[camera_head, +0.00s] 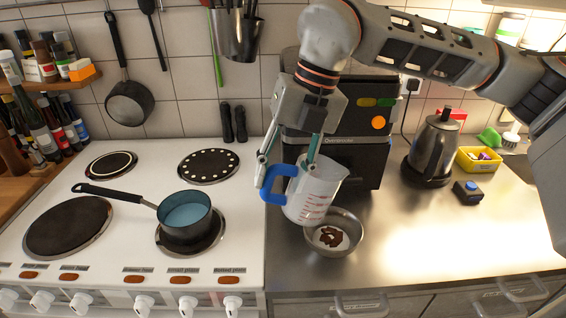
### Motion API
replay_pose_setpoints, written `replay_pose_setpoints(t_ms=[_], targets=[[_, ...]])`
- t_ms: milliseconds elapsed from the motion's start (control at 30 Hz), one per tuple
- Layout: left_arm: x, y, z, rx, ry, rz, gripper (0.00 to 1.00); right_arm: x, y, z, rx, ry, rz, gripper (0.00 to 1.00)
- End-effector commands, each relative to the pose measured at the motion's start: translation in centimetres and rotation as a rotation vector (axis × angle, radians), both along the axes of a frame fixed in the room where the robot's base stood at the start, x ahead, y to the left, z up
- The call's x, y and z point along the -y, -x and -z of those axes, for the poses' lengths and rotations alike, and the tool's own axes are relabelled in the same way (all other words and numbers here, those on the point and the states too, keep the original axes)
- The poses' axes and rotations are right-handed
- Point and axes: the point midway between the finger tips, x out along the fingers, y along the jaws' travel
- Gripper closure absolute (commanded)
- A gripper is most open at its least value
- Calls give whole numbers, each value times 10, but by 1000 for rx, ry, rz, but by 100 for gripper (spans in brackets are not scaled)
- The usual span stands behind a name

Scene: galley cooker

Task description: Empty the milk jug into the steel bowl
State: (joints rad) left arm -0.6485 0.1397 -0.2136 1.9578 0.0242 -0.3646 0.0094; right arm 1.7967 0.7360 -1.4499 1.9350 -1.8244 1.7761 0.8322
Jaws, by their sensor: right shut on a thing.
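The milk jug (318,188) is a clear measuring jug with red marks and a blue handle (276,184). It is held in the air, tilted a little to the right, above the left side of the steel bowl. My right gripper (287,172) is shut on the jug at its handle side. The steel bowl (354,229) stands on the steel counter just right of the cooker. Brown pieces on something white lie in the bowl. How much milk is in the jug is hard to tell. My left gripper is not in view.
A saucepan (185,212) with pale liquid sits on the cooker's front right plate. A dark appliance (362,150) stands behind the bowl. A kettle (434,146), a yellow tray (478,166) and a small dark box (467,192) are to the right. The counter's front right is clear.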

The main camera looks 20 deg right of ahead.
Motion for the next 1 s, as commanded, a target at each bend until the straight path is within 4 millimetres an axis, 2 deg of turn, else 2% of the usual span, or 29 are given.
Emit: replay_pose_setpoints(t_ms=[467,833,1000], targets=[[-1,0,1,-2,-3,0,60,-1,-2,-4,10,-26,12,90],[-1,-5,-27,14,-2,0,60,1,-9,11,-29,144,77,90],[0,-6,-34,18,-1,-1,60,2,-11,19,-42,203,98,90]])
